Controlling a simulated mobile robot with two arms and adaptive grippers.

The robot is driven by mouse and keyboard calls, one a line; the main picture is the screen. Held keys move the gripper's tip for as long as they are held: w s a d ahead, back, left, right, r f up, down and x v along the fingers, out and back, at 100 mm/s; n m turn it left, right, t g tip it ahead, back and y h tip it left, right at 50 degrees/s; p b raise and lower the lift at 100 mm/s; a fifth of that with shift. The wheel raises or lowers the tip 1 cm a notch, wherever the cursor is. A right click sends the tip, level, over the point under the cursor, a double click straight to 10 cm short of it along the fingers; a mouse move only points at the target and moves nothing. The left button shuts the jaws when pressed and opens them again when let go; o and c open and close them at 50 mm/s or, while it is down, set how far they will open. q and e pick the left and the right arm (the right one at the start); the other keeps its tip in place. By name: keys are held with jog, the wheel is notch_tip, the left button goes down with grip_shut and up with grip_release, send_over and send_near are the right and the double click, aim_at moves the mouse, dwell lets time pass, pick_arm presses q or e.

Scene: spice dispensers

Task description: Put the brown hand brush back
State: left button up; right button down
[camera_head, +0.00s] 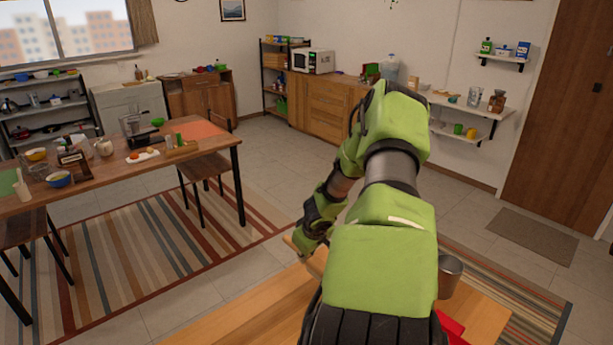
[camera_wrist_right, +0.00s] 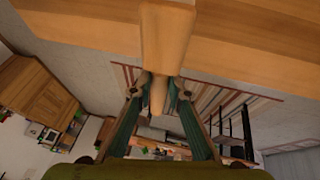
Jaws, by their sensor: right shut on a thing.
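The brown hand brush (camera_wrist_right: 167,38) is seen close up in the right wrist view as a smooth light-brown wooden piece with a narrower end. My right gripper (camera_wrist_right: 159,92) is shut on that narrow end, one finger on each side. Its bristles are not visible. In the head view my right gripper (camera_head: 304,246) is low in the middle, over the near wooden surface (camera_head: 245,315), and my own arm hides much of it. I cannot tell whether the brush touches that surface. My left gripper is in neither view.
A red item (camera_head: 450,325) shows partly beside my arm. A dining table (camera_head: 90,190) with dishes stands at the left, with chairs beside it. A wooden cabinet (camera_head: 325,101) and wall shelves (camera_head: 470,107) line the back. Open floor lies between.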

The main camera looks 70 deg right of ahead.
jog(key=x, duration=0.2)
jog(key=d+x, duration=0.1)
jog(key=x, duration=0.2)
jog(key=shift+d, duration=0.25)
notch_tip(320, 180, down, 3)
jog(key=shift+d+f, duration=0.1)
jog(key=shift+f, duration=0.1)
jog(key=shift+d+f, duration=0.1)
jog(key=shift+f, duration=0.1)
jog(key=c, duration=1.9)
grip_release()
